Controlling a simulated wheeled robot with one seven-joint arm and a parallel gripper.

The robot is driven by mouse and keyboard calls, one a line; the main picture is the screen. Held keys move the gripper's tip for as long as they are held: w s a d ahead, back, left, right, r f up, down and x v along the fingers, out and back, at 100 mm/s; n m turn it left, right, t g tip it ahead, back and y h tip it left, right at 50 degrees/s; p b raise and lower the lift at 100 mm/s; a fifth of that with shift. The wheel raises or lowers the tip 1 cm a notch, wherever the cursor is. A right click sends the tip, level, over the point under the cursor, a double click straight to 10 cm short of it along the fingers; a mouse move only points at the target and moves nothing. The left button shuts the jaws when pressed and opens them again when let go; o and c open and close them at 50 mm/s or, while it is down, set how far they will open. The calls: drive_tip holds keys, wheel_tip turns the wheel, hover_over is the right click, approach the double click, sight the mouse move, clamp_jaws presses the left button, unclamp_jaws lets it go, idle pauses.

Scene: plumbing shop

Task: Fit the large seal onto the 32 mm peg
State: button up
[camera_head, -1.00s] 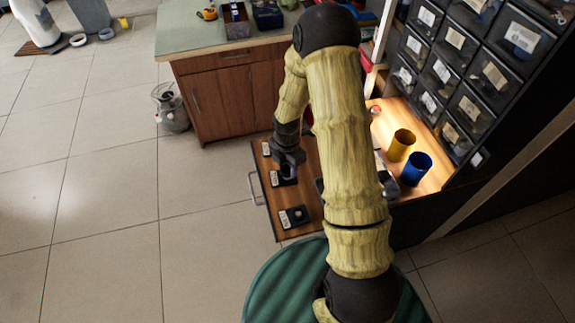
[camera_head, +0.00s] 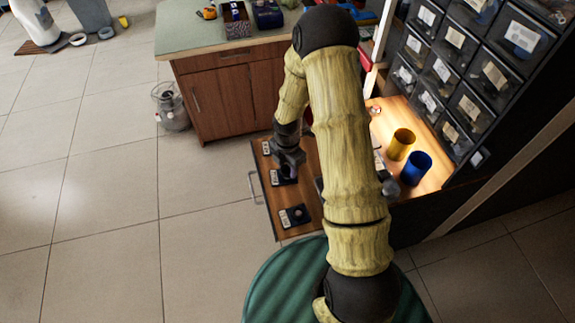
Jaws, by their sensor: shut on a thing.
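My gripper (camera_head: 289,166) is at the middle peg plate (camera_head: 277,179) on the pulled-out wooden drawer, pointing down. It is shut on a small dark thing, apparently the large seal, which is mostly hidden by the fingers and blends with the dark plate. I cannot tell whether the seal is around the peg or just above it; that peg is hidden too. A nearer peg plate (camera_head: 295,217) with a short round peg and a white label is in clear view. A farther labelled plate (camera_head: 267,148) shows partly behind my gripper.
My arm covers the drawer's right part. A yellow cup (camera_head: 402,143) and a blue cup (camera_head: 416,168) stand on the lit shelf to the right, below dark parts bins (camera_head: 468,104). A green-topped cabinet (camera_head: 225,98) stands behind. The floor at left is open.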

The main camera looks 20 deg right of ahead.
drive_tip(key=shift+f+b, duration=0.45)
drive_tip(key=shift+f, duration=0.45)
idle(0.4)
drive_tip(key=o, duration=0.7)
drive_tip(key=shift+c, duration=0.2)
wheel_tip(320, 180, up, 11)
drive_tip(key=p, duration=1)
idle(0.6)
